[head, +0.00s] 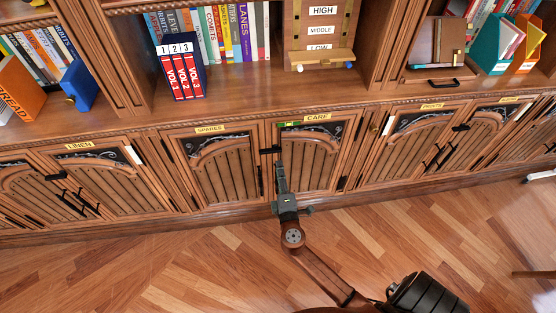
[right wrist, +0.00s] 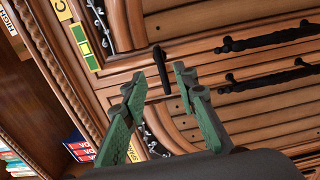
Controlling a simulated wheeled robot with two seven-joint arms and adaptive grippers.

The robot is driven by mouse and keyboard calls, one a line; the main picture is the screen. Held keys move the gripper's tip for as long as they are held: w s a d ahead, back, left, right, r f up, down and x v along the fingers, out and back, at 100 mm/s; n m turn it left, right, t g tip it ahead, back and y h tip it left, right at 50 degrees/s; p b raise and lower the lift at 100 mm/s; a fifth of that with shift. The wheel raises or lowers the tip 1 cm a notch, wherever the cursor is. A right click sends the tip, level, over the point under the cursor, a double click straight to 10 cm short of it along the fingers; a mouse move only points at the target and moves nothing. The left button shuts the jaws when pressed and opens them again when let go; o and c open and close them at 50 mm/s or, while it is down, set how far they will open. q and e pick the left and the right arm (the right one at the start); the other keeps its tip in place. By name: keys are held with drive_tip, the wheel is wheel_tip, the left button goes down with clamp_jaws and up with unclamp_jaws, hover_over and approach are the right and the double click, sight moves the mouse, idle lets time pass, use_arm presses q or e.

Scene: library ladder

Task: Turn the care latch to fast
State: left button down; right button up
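The care latch (head: 270,150) is a short black bar lying about level across the seam between the spares door and the care door (head: 318,158). In the right wrist view the latch (right wrist: 162,70) shows between my two green fingertips, with gaps on both sides. My right gripper (head: 280,165) is in front of the care door, just below the latch in the head view. In the right wrist view my right gripper (right wrist: 161,74) is open; whether a finger touches the latch, I cannot tell. My left gripper is not in view.
A yellow CARE label (head: 317,117) and a small green-and-yellow plate (head: 288,124) sit above the latch. The spares door (head: 216,168) is at its left. Black door handles (right wrist: 270,38) stick out nearby. The wooden floor (head: 190,260) in front is clear.

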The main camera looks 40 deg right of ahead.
drive_tip(key=v, duration=0.3)
drive_tip(key=shift+s+a, duration=0.3)
idle(0.3)
